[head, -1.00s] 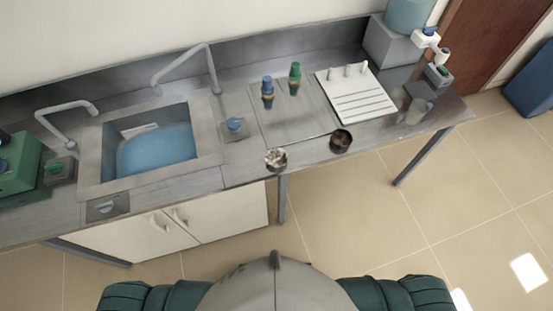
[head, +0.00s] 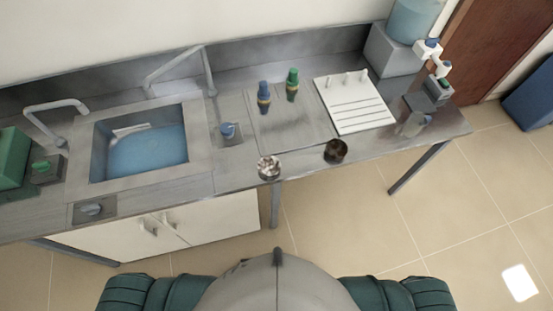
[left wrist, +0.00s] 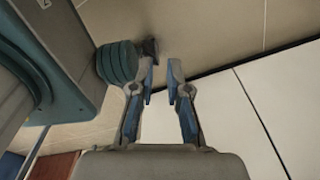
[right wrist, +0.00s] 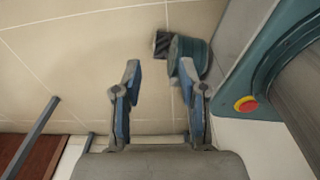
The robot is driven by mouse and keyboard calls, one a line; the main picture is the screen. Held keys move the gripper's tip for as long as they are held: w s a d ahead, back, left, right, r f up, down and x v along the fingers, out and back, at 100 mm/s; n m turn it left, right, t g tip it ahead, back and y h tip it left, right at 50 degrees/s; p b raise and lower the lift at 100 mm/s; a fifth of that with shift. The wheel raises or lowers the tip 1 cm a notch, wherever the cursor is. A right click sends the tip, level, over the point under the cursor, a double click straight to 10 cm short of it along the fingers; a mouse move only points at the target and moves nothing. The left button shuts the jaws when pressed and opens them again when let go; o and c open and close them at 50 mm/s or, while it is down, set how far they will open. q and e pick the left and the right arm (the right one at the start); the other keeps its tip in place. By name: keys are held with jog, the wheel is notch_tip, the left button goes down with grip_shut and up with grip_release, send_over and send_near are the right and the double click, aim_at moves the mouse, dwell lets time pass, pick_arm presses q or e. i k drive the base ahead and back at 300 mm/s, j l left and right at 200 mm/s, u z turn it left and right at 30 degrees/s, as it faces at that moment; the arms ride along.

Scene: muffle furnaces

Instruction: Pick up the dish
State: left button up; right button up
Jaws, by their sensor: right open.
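Two small round dishes sit at the counter's front edge in the head view. One (head: 268,167) is pale and holds whitish lumps; the other (head: 336,151), to its right, is dark brown inside. I cannot tell which is the task's dish. Neither gripper shows in the head view. In the left wrist view my left gripper (left wrist: 161,62) has its fingers apart by a narrow gap, with nothing between them. In the right wrist view my right gripper (right wrist: 160,69) is open wider and empty. No dish shows in either wrist view.
The steel counter (head: 230,178) carries a sink (head: 140,145) with taps, blue and green bottles (head: 292,84), a white rack (head: 352,102) with pegs, and a clear beaker (head: 414,124). White cupboards (head: 200,222) stand below.

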aim_at(268, 165)
jog(key=i+l+u, duration=0.2)
jog(key=l, duration=0.15)
jog(key=i+l+u, duration=0.15)
jog(key=l, duration=0.25)
jog(key=l+u, duration=0.2)
jog(key=l, duration=0.2)
jog(key=i+l+u, duration=0.15)
jog(key=l, duration=0.25)
jog(key=u, duration=0.5)
